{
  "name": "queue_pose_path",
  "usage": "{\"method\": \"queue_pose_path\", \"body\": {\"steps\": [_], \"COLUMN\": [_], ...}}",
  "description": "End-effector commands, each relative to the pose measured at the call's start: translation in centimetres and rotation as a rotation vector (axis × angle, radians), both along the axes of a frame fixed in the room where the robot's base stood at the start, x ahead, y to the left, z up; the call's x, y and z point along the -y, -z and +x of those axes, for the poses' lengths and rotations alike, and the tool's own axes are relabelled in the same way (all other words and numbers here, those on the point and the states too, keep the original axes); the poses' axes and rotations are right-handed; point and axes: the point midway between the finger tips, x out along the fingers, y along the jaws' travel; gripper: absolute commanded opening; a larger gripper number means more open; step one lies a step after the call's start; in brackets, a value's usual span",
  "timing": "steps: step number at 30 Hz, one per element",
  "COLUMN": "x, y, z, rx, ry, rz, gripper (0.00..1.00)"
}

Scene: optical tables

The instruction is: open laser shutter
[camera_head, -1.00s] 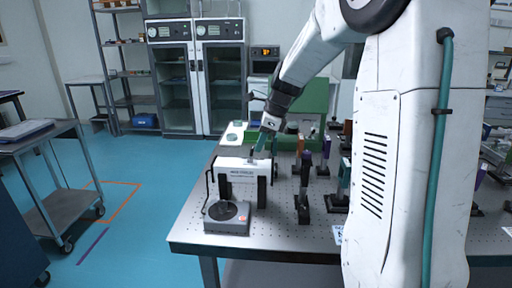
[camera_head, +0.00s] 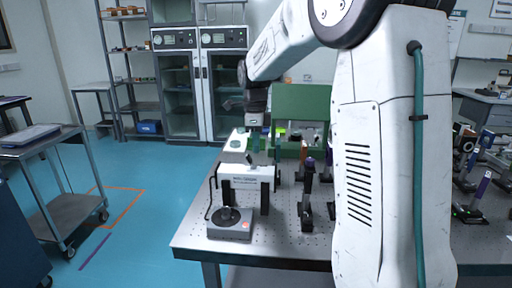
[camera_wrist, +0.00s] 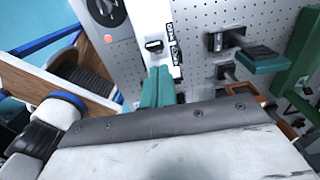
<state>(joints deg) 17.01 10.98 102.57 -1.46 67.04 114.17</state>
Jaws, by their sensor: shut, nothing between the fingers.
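The laser is a white box (camera_head: 246,181) on black mounts at the near left of the optical table. A small black shutter lever (camera_head: 249,158) stands on its top. In the wrist view the white laser body (camera_wrist: 151,15) runs up the middle, with the black lever (camera_wrist: 153,46) and printed labels beside it. My gripper (camera_head: 255,145) points down just behind the laser's top in the head view. Its teal fingers (camera_wrist: 158,72) are shut together and empty, just short of the lever in the wrist view. I cannot tell whether they touch it, nor the lever's setting.
A grey unit with a round black top (camera_head: 230,222) stands in front of the laser. Black post mounts (camera_head: 306,200) stand to its right, and a green enclosure (camera_head: 300,105) stands behind. The perforated table top (camera_head: 270,240) is clear at the near edge.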

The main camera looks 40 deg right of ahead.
Motion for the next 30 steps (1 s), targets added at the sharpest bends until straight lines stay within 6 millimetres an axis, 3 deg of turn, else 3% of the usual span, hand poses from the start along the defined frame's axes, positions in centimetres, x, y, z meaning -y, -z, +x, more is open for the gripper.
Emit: {"method": "queue_pose_path", "body": {"steps": [14, 30], "x": [0.0, -1.2], "y": [-0.7, -9.1], "z": [0.0, 1.1], "rx": [0.001, 0.002], "ry": [0.0, 0.008], "rz": [0.0, 0.0], "gripper": [0.0, 0.0]}}
